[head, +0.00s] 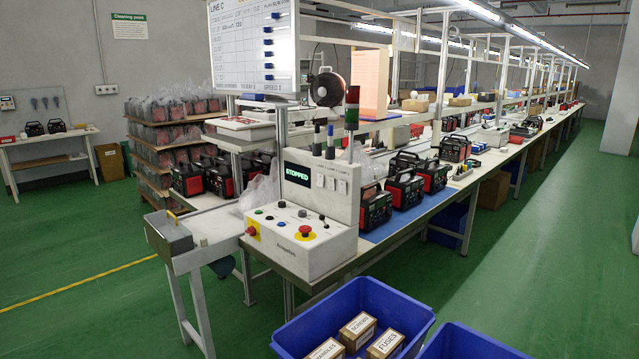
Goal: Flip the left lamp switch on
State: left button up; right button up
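A light grey upright panel (340,205) stands at the near end of the long workbench. It carries a row of three small white switches beside a display (297,174) reading STOPPED. The left switch (319,181) is closest to the display; the middle switch (331,184) and right switch (342,187) follow it. The switches are too small in view to tell their positions. Any lamp labels above them are unreadable. Neither of my grippers is in view.
A control box (300,258) with a red mushroom button (305,230) sits before the panel. Blue bins (405,300) holding cartons stand in front. A metal tray (168,234) sits at the bench's left end. Green floor is clear to the right and left.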

aim_at(321, 178)
jog(key=i+j, duration=0.3)
jog(key=j, duration=0.2)
jog(key=i+j, duration=0.3)
jog(key=j, duration=0.2)
jog(key=i+j+u, duration=0.1)
jog(key=i+j, duration=0.25)
jog(key=j, duration=0.15)
jog(key=i+j, duration=0.3)
jog(key=j, duration=0.2)
